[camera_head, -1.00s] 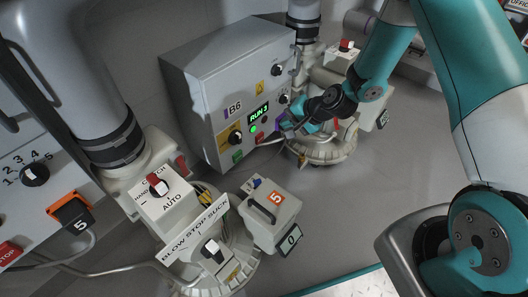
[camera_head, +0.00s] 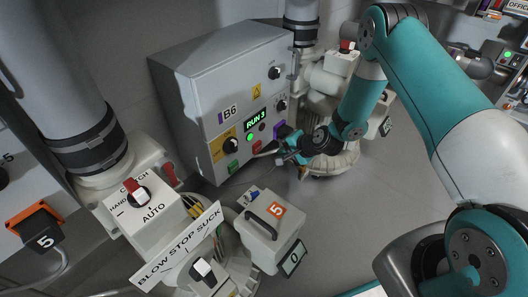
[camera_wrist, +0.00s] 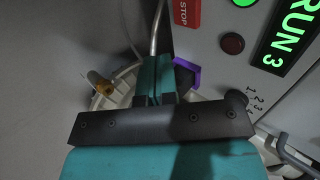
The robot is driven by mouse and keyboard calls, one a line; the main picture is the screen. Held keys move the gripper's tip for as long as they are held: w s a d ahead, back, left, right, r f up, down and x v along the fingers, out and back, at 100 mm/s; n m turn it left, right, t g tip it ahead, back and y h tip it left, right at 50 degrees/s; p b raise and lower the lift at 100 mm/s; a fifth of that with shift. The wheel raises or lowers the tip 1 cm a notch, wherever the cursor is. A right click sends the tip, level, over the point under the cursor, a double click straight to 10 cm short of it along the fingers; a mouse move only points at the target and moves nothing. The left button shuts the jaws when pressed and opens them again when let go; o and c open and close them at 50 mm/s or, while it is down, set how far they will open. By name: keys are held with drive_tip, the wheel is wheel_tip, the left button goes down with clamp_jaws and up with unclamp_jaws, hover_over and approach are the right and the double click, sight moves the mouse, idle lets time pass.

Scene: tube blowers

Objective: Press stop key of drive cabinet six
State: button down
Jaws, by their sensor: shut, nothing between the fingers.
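Drive cabinet B6 (camera_head: 200,85) is a grey box with a lit green RUN 3 display (camera_head: 255,120), which also shows in the wrist view (camera_wrist: 290,38). A green lamp (camera_head: 250,141) glows below the display. The red stop key (camera_head: 257,147) is low on the front panel; in the wrist view the red STOP key (camera_wrist: 187,13) is at the top, beyond the fingertips. My gripper (camera_head: 281,160) is shut and empty, just right of and below the stop key. In the wrist view its teal fingers (camera_wrist: 156,62) are together, apart from the key in the picture.
A box marked 5 (camera_head: 272,225) stands in front.

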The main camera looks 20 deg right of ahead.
sight(259, 150)
drive_tip(key=shift+w+a+f+b, duration=0.7)
drive_tip(key=shift+w+a+b, duration=0.1)
drive_tip(key=shift+w, duration=0.35)
drive_tip(key=shift+w+a+f+b, duration=0.65)
drive_tip(key=shift+w+a+b, duration=0.15)
drive_tip(key=shift+w, duration=0.4)
drive_tip(key=shift+w+a+f+b, duration=0.7)
drive_tip(key=shift+w+a+b, duration=0.1)
drive_tip(key=shift+w, duration=0.35)
